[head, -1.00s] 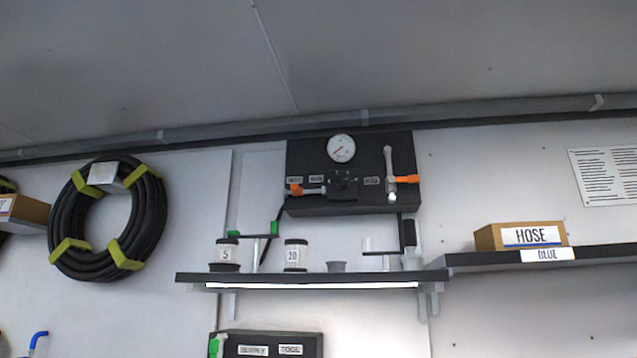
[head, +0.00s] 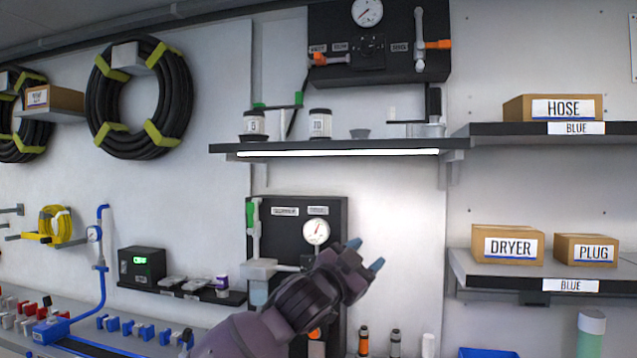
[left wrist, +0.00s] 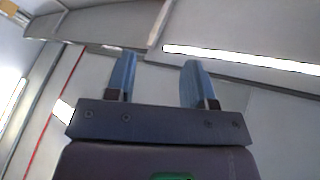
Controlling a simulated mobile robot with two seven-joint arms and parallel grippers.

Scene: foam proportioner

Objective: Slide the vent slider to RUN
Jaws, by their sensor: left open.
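An upper black panel (head: 436,69) carries a round gauge (head: 367,12), orange-tipped handles and a small black block (head: 371,52) in its middle. A lower black panel (head: 335,208) carries a second gauge (head: 316,231) and a green-handled lever (head: 251,216). The small labels are too blurred to read, so I cannot tell which part is the vent slider or its position. My left gripper (head: 366,254) is open and empty, in front of the lower panel's right edge and hiding part of it. Its blue fingers also show in the left wrist view (left wrist: 160,65). My right gripper is not in view.
A lit shelf (head: 340,147) with jars juts out between the panels. Shelves at right hold boxes marked HOSE (head: 560,108), DRYER (head: 507,245) and PLUG (head: 585,250). Coiled hoses (head: 142,98) hang at left. Bottles stand below the gripper. The wall right of the gripper is bare.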

